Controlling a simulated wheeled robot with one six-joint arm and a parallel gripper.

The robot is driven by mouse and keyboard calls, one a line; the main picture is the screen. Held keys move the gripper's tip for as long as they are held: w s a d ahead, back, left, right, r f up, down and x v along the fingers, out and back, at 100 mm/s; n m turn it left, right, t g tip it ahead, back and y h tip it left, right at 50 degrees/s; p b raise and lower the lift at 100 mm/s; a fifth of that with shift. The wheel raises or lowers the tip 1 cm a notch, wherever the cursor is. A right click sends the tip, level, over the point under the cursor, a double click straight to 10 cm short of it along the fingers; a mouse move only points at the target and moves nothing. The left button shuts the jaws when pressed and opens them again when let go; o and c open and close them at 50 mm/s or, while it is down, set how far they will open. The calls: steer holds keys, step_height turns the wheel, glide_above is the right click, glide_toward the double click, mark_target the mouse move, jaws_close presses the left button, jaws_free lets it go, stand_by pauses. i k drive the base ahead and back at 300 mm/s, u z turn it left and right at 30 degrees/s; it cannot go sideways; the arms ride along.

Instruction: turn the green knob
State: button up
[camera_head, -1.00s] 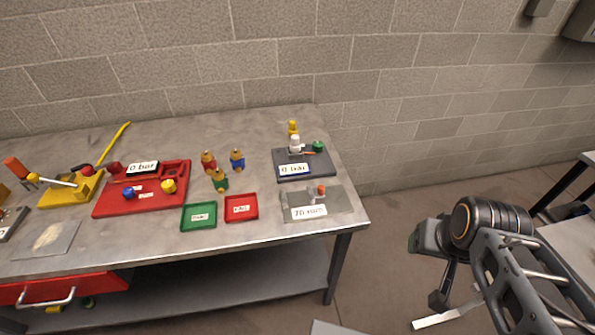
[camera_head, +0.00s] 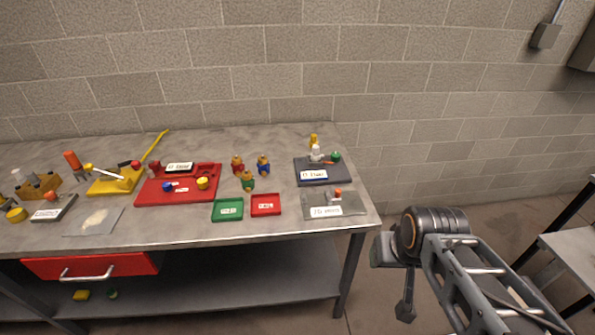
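The green knob (camera_head: 336,157) sits at the back right corner of a dark grey plate (camera_head: 322,178) near the right end of the workbench. A white fitting (camera_head: 316,153) and a yellow part (camera_head: 313,141) stand to its left, with a small orange-red piece in front of it. A "0 bar" label lies on the plate's front. My gripper (camera_head: 395,280) is at the right, off the bench's right edge and well apart from the knob. Its fingers are not clear enough to show open or shut.
The bench (camera_head: 180,236) also holds a red panel (camera_head: 150,197), green (camera_head: 227,219) and red (camera_head: 266,212) trays, and several small coloured fittings. A grey plate (camera_head: 350,207) lies in front of the dark plate. A brick wall stands behind. Another table (camera_head: 572,245) is at right.

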mark_target(336, 156)
steer(key=u, duration=0.3)
steer(key=i, duration=1)
steer(key=z, duration=0.1)
steer(key=k, duration=0.5)
steer(key=u, duration=1.3)
steer(key=i, duration=0.55)
steer(key=z, duration=0.9)
